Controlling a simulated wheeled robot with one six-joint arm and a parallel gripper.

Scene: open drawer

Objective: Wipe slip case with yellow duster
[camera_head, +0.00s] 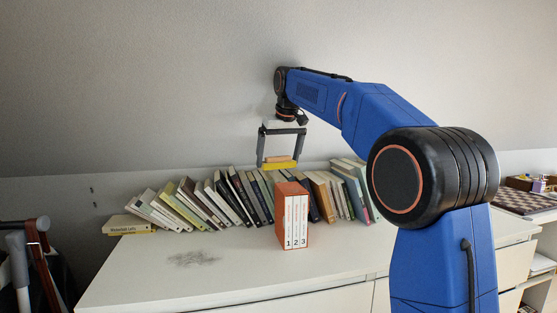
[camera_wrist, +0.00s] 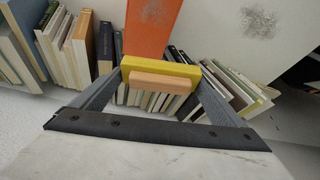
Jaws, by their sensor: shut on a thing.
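The yellow duster (camera_head: 281,166) is a yellow pad with a light wooden handle. My gripper (camera_head: 279,161) is shut on it, pointing down, and holds it in the air above the slip case and the row of books. In the wrist view the duster (camera_wrist: 187,70) sits between the fingertips. The orange slip case (camera_head: 279,215) stands upright on the white cabinet top, with white spines marked 1, 2 and 3 facing the front.
A row of leaning books (camera_head: 215,203) stands behind the slip case on both sides. The white cabinet top (camera_head: 140,280) has a dark dusty patch (camera_head: 193,259) to the left and is otherwise clear in front. A sloped wall rises behind. A chessboard (camera_head: 522,201) lies at far right.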

